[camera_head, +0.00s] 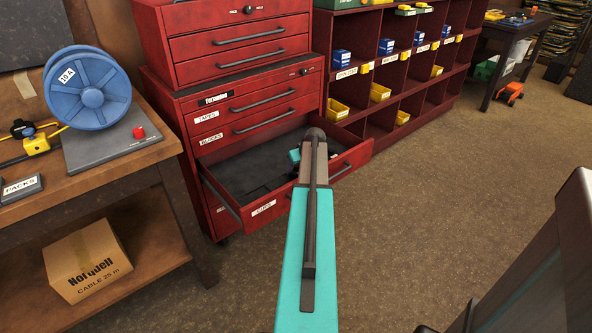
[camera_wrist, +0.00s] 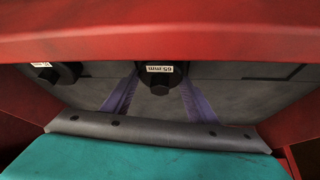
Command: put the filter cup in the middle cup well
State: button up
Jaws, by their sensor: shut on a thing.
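The open drawer labelled CUPS (camera_head: 263,209) is in the lower part of the red cabinet. My arm reaches down into it, and my gripper (camera_wrist: 160,80) is mostly hidden behind the arm in the head view. In the wrist view its two purple fingers are shut on a black filter cup (camera_wrist: 160,82) with a "65 mm" label. The cup is over the drawer's grey floor; I cannot tell whether it touches it. A second black cup (camera_wrist: 56,74) with a white label lies to the left. I cannot make out the middle cup well.
The drawer's red front wall (camera_wrist: 160,32) crosses the top of the wrist view, close to the cups. A workbench with a blue reel (camera_head: 88,88) stands left, with a carton (camera_head: 88,262) below. Red shelving (camera_head: 400,70) stands behind.

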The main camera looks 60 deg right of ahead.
jog(key=shift+f, duration=0.35)
jog(key=o, duration=1.3)
jog(key=shift+o, duration=0.2)
jog(key=shift+r, duration=0.1)
jog(key=shift+r, duration=0.15)
jog(key=v, duration=1.2)
jog(key=shift+s, duration=0.1)
